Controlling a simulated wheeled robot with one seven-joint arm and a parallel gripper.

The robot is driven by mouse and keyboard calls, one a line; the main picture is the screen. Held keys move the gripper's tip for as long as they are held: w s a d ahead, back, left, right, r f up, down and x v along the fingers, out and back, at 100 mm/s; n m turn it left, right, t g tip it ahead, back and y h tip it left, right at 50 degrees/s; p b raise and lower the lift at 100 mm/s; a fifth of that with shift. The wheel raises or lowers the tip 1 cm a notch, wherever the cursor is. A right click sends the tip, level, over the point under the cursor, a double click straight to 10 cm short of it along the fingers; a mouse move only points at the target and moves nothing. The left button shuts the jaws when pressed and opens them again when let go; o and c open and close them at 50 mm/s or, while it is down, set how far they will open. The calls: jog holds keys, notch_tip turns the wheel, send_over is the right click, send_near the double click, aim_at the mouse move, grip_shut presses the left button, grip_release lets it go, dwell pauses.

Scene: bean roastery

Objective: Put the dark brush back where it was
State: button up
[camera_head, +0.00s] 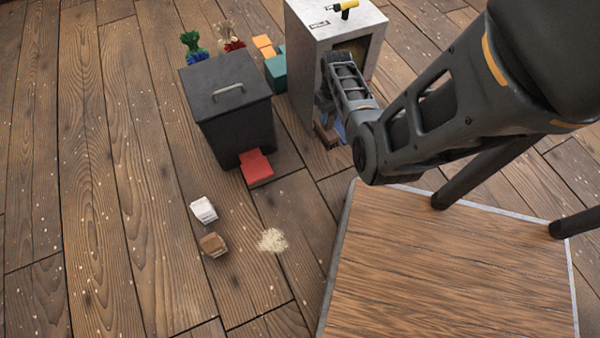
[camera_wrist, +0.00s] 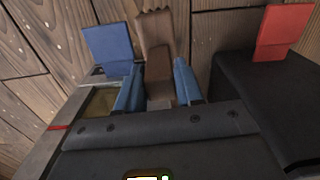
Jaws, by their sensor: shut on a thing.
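The dark brown brush (camera_wrist: 155,40) is held between the two blue fingers of my gripper (camera_wrist: 158,88) in the wrist view. Its jagged end points away from the gripper. In the head view, the brush (camera_head: 327,135) shows as a small brown piece low beside the grey cabinet (camera_head: 308,60). My arm covers part of the cabinet's front, and the gripper there is mostly hidden. I cannot tell whether the brush touches the floor or the cabinet.
A black lidded bin (camera_head: 228,95) stands left of the cabinet, with a red piece (camera_head: 257,168) at its foot. A blue flat piece (camera_wrist: 108,45) is left of the brush. White (camera_head: 204,210) and brown (camera_head: 213,244) pieces and pale grounds (camera_head: 272,240) lie on open floor.

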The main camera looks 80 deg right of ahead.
jog(key=shift+s+d+f+m+b, duration=0.35)
jog(key=shift+s+d+f, duration=0.4)
jog(key=shift+s+f, duration=0.25)
jog(key=shift+a+f, duration=0.15)
jog(key=shift+f, duration=0.1)
jog(key=w+a+f+b, duration=0.6)
jog(key=a+f, duration=0.3)
jog(key=f, duration=0.1)
jog(key=shift+a+f, duration=0.2)
jog(key=shift+a, duration=0.05)
jog(key=shift+s+f+b, duration=0.1)
jog(key=shift+b, duration=0.2)
jog(key=o, duration=1.1)
